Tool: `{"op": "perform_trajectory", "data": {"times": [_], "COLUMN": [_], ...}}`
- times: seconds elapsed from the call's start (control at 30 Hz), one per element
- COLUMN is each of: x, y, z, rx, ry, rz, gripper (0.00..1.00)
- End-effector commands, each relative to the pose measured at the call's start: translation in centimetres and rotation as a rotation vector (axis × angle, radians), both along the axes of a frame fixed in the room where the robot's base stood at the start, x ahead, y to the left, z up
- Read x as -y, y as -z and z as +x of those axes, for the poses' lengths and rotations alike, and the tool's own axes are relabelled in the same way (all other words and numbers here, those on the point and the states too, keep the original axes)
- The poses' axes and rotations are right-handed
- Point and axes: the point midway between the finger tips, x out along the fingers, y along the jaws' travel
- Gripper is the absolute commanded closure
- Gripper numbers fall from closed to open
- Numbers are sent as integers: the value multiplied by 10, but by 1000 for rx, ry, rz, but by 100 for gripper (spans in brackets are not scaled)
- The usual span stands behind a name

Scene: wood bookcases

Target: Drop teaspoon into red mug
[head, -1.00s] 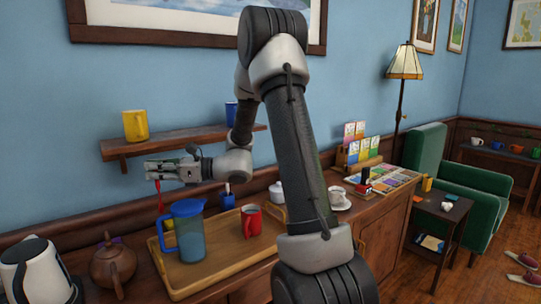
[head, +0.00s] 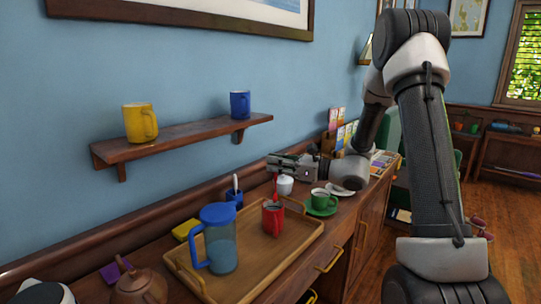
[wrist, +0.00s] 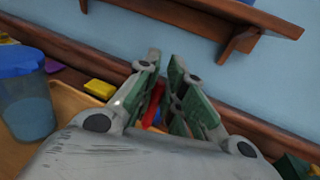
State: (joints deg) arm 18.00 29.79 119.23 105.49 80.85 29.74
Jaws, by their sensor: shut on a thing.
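My gripper (head: 272,162) is shut on the red teaspoon (head: 275,184), which hangs down from the fingers. The spoon also shows as a red strip between the fingers (wrist: 163,88) in the wrist view (wrist: 153,106). The red mug (head: 272,219) stands upright on the wooden tray (head: 250,262), below the gripper in the head view. The spoon's lower end appears at or just above the mug's rim; I cannot tell whether it is inside. The mug is hidden in the wrist view.
A blue-lidded pitcher (head: 220,245) stands left of the mug on the tray. A green cup (head: 322,201) on a saucer, a white lidded pot (head: 285,186) and a small blue cup (head: 234,197) stand nearby. A wall shelf (head: 180,140) holds yellow and blue mugs.

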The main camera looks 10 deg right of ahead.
Motion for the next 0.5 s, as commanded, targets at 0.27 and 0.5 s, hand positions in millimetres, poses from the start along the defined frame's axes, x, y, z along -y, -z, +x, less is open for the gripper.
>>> {"op": "perform_trajectory", "data": {"times": [0.27, 0.5], "x": [0, 0], "y": [13, 13], "z": [0, 0], "rx": [1, 1], "ry": [0, 0], "rz": [1, 1], "gripper": [100, 82]}}
